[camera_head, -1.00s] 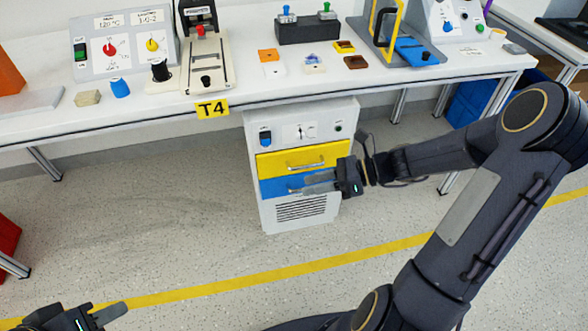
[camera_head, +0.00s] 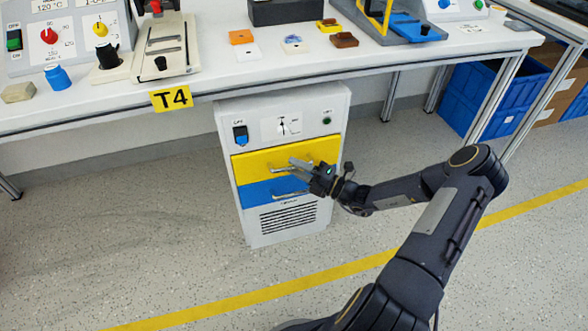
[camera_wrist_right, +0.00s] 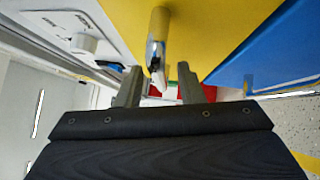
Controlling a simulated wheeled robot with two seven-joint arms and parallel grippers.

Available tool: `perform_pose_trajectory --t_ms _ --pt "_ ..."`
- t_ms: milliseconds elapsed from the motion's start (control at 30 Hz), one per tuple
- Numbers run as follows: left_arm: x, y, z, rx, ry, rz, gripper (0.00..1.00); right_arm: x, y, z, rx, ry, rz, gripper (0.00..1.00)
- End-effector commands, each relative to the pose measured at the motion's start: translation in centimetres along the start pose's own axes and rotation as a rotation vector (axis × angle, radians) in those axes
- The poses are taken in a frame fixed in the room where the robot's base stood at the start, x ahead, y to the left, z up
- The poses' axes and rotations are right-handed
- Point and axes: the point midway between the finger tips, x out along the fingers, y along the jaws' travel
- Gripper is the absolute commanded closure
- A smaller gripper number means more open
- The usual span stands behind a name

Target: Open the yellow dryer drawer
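The yellow drawer (camera_head: 252,164) is the upper drawer of a white dryer unit (camera_head: 227,120) under the table, and its front looks closed. Its metal handle (camera_head: 278,169) is partly covered by my right gripper (camera_head: 294,163). In the right wrist view the yellow front (camera_wrist_right: 215,25) fills the top, and the handle (camera_wrist_right: 158,25) stands between the two spread fingers of my right gripper (camera_wrist_right: 158,75). Gaps show on both sides of the handle, so the gripper is open and not clamped on it. My left gripper is out of view.
A blue drawer (camera_head: 256,195) with its own handle lies directly below the yellow one. The white table (camera_head: 225,78) with the T4 label (camera_head: 171,98) overhangs the unit. Blue crates (camera_head: 488,100) stand at the right. The floor before the unit is clear.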

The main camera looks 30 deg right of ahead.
Motion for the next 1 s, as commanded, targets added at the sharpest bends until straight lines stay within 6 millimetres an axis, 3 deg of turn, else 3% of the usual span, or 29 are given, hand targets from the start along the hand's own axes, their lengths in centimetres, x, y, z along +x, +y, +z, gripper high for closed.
perform_pose_trajectory --t_ms 133,400,667,1000 --pt "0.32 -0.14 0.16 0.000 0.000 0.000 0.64 1.00 -0.07 0.00 -0.001 0.000 -0.001 0.66" --pt "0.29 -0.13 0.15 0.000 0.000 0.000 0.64 1.16 0.03 0.00 -0.001 0.000 -0.001 0.66" --pt "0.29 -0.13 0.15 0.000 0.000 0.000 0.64 1.14 0.01 -0.01 -0.001 0.000 -0.002 1.00" --pt "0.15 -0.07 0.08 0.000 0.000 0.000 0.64 1.01 0.08 -0.13 0.000 0.001 -0.002 1.00"
